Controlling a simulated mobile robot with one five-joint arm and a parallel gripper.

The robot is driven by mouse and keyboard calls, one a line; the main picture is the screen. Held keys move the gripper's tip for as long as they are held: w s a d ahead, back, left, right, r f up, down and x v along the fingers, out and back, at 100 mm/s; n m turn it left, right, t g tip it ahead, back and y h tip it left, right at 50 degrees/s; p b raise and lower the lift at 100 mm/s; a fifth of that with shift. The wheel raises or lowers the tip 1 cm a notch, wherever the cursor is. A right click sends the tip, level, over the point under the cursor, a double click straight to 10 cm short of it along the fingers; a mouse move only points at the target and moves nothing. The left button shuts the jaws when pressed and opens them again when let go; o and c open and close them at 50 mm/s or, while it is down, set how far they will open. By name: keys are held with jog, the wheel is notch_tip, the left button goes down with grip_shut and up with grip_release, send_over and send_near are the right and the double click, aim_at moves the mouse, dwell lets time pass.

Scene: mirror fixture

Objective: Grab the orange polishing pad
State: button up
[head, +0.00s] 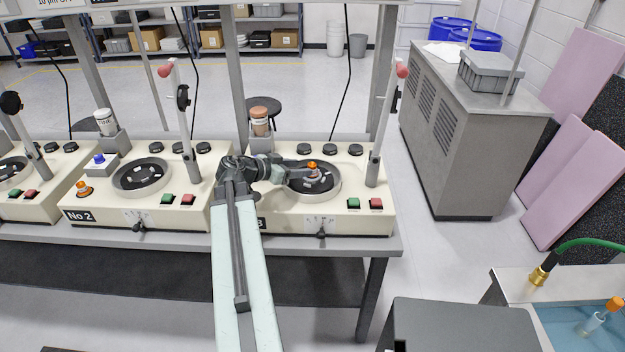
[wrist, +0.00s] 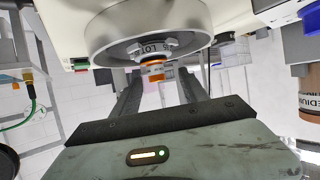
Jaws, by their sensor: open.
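The orange-topped pad (head: 312,167) stands on the round dark plate (head: 322,186) of the right-hand bench machine. In the wrist view, the orange part (wrist: 153,71) shows against the grey round dish (wrist: 105,38), near the far ends of the fingers. My gripper (head: 301,173) reaches in from the left, low over the plate. Its two fingers (wrist: 159,88) are apart, one on each side of the orange part in the picture. I cannot tell whether they touch it. A similar orange-topped piece (head: 83,188) sits on the No 2 machine.
A lever with a red knob (head: 402,71) rises right of the plate. A brown-and-white bottle (head: 260,124) stands behind my gripper; a bottle also shows at right in the wrist view (wrist: 308,100). A grey cabinet (head: 465,130) stands at right, with open floor before it.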

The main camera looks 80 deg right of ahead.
aim_at(313, 165)
jog(key=shift+s+d+r, duration=0.1)
jog(key=shift+s+d, duration=0.15)
jog(key=shift+s, duration=0.45)
jog(key=shift+b+x, duration=0.4)
jog(key=shift+x, duration=0.55)
jog(key=b+x, duration=0.2)
jog(key=x, duration=0.3)
jog(key=shift+s+d, duration=0.25)
jog(key=shift+c, duration=0.6)
grip_shut()
